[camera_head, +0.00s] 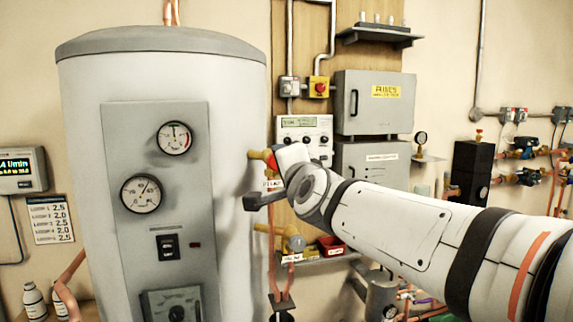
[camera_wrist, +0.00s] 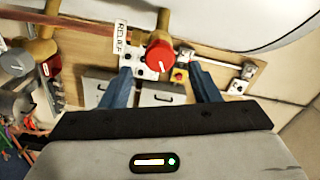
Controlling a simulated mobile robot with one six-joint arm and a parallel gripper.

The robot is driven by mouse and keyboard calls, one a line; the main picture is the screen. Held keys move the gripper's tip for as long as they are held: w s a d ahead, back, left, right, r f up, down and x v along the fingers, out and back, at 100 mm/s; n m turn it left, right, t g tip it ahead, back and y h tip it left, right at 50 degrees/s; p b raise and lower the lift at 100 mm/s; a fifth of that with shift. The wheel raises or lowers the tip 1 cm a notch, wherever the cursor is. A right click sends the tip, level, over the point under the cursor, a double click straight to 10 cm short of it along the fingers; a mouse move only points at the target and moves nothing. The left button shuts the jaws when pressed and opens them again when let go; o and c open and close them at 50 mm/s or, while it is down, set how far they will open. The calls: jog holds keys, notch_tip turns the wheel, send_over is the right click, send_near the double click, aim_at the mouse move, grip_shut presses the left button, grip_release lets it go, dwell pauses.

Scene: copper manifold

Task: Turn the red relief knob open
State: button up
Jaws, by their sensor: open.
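The red relief knob (camera_wrist: 160,57) has a white pointer line and sits on a brass fitting (camera_wrist: 158,20) in the wrist view. A tag reading RELIEF (camera_wrist: 122,38) is just left of it. My gripper (camera_wrist: 161,72) is open, with its two blue fingers apart. The knob appears between the fingertips, with a gap on each side; I cannot tell whether the tips reach its depth. In the head view a sliver of the red knob (camera_head: 272,161) shows by the tank's right side.
The large white tank (camera_head: 85,130) stands left of the knob. Another brass fitting with a grey knob (camera_head: 296,243) is below it. Grey wall boxes (camera_head: 375,103) and a yellow box with a red button (camera_head: 319,87) are behind.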

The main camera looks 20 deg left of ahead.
jog(key=v, duration=0.3)
jog(key=shift+s+d, duration=0.1)
jog(key=shift+s, duration=0.15)
jog(key=shift+f, duration=0.1)
